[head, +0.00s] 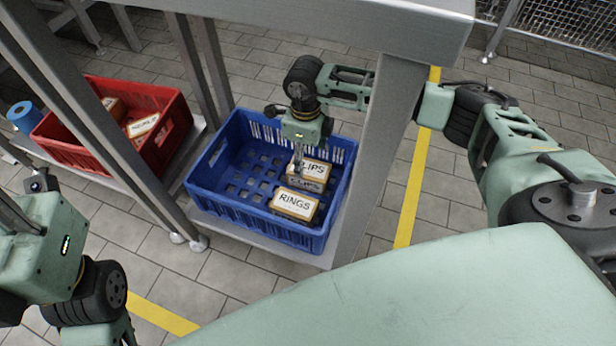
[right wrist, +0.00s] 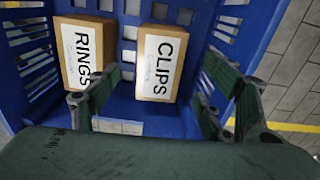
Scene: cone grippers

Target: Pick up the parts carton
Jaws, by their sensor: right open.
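Two cardboard cartons with white labels lie in a blue crate (head: 225,205): the CLIPS carton (head: 318,171) and, nearer to me, the RINGS carton (head: 294,205). In the right wrist view the CLIPS carton (right wrist: 158,65) is right of the RINGS carton (right wrist: 82,50). My right gripper (head: 298,172) reaches down into the crate at the CLIPS carton. In the right wrist view its open fingers (right wrist: 163,85) are spread to either side of that carton's near end; I cannot tell if they touch it. My left gripper (head: 18,215) is at the left edge, partly cut off, its fingers unclear.
The blue crate stands on a low grey shelf under a metal table (head: 330,28), whose legs stand close to it. A red crate (head: 85,158) with more cartons is at the left, near a blue cylinder (head: 25,116). Yellow floor lines (head: 412,200) cross the tiles.

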